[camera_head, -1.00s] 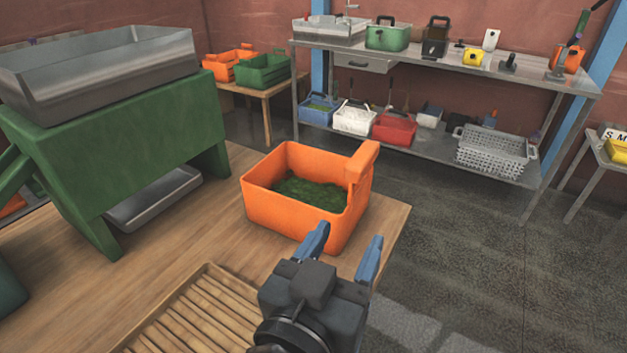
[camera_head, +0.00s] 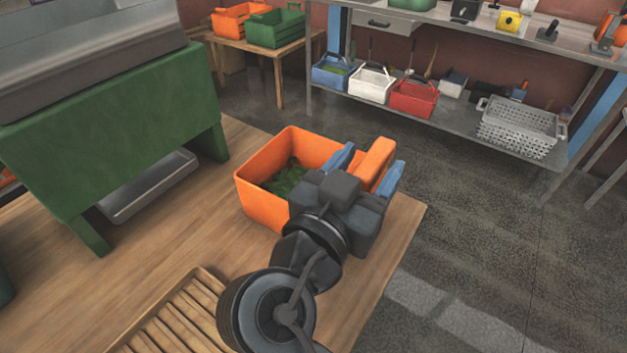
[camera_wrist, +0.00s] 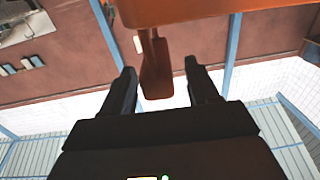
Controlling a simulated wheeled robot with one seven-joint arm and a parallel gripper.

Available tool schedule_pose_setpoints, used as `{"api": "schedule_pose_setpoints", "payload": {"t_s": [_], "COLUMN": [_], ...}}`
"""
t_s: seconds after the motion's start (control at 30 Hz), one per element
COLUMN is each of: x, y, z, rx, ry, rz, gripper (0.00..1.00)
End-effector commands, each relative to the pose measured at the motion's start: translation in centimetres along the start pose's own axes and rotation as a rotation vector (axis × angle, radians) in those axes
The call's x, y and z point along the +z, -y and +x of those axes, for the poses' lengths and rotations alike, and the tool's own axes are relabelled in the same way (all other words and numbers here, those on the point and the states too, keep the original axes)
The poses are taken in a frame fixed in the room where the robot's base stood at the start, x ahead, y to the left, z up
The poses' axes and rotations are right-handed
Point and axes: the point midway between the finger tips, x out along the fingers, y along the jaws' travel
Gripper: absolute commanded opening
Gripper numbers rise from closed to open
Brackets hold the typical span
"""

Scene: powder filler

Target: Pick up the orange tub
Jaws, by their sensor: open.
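The orange tub (camera_head: 264,205) stands upright on the wooden table, with dark green leafy material (camera_head: 287,178) inside. Its raised orange handle (camera_head: 377,160) is on the right side. My gripper (camera_head: 368,168) is open, with one blue finger on each side of the handle in the head view. In the wrist view the orange-brown handle (camera_wrist: 157,70) hangs between my two dark fingers, with gaps on both sides. The tub body (camera_wrist: 190,10) shows at the top there. My wrist hides the tub's near right corner in the head view.
A green machine (camera_head: 120,130) with a metal tray (camera_head: 150,185) under it stands on the left of the table. A slatted wooden tray (camera_head: 165,325) lies at the front. The table's right edge is close to the tub. Shelves with caddies stand behind.

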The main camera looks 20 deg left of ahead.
Motion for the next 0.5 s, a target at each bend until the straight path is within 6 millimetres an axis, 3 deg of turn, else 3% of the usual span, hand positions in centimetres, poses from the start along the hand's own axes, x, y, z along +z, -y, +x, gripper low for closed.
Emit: {"api": "schedule_pose_setpoints", "payload": {"t_s": [0.2, 0.47, 0.5], "x": [-0.1, 0.1, 0.1], "y": [-0.1, 0.0, 0.0], "z": [2.4, 2.6, 2.6], "rx": [0.001, 0.000, 0.000], "ry": [0.000, 0.000, 0.000], "rz": [0.000, 0.000, 0.000], "gripper": [0.60, 0.60, 0.56]}}
